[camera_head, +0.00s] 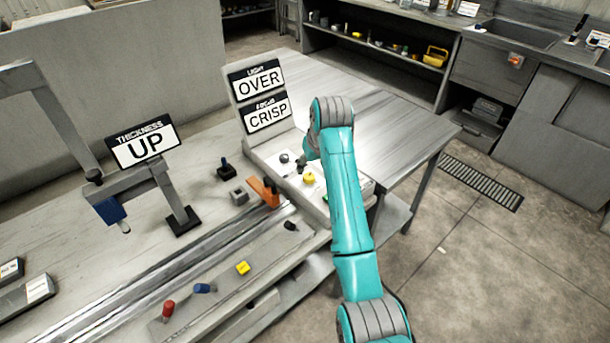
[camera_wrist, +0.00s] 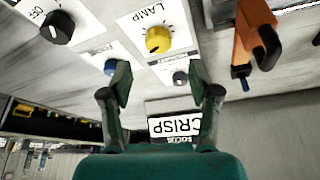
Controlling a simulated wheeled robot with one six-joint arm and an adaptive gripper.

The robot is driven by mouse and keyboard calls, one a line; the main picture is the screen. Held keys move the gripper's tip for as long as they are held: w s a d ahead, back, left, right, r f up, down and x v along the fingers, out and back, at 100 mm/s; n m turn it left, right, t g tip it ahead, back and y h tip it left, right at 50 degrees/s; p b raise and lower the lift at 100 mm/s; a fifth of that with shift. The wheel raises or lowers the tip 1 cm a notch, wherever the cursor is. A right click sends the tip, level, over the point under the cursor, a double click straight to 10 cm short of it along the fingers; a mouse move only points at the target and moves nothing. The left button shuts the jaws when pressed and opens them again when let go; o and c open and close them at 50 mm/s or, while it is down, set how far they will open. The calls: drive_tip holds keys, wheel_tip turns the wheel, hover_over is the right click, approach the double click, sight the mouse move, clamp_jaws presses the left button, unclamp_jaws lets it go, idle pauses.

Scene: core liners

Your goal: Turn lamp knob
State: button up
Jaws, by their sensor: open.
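The yellow lamp knob (camera_wrist: 158,40) sits on a white plate marked LAMP with dial ticks in the wrist view. In the head view, a yellow knob (camera_head: 308,178) shows on the sloped panel. My gripper (camera_wrist: 160,88) is open and empty, its two dark fingers apart on either side of the picture's middle. The knob shows beyond the fingertips, roughly in line with the gap between them, and no finger appears to touch it. In the head view my gripper (camera_head: 304,166) hangs over the panel, partly hidden by the arm.
A black knob (camera_wrist: 57,27) marked OFF, a blue knob (camera_wrist: 110,67) and a grey knob (camera_wrist: 180,78) are near the lamp knob. An orange bracket (camera_wrist: 256,40) stands beside the panel. Signs read OVER (camera_head: 258,80) and CRISP (camera_head: 266,114) behind it.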

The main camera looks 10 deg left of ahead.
sight(309, 176)
drive_tip(key=x, duration=0.7)
drive_tip(key=shift+s+d, duration=0.1)
drive_tip(key=shift+c, duration=0.2)
drive_tip(key=c, duration=1.1)
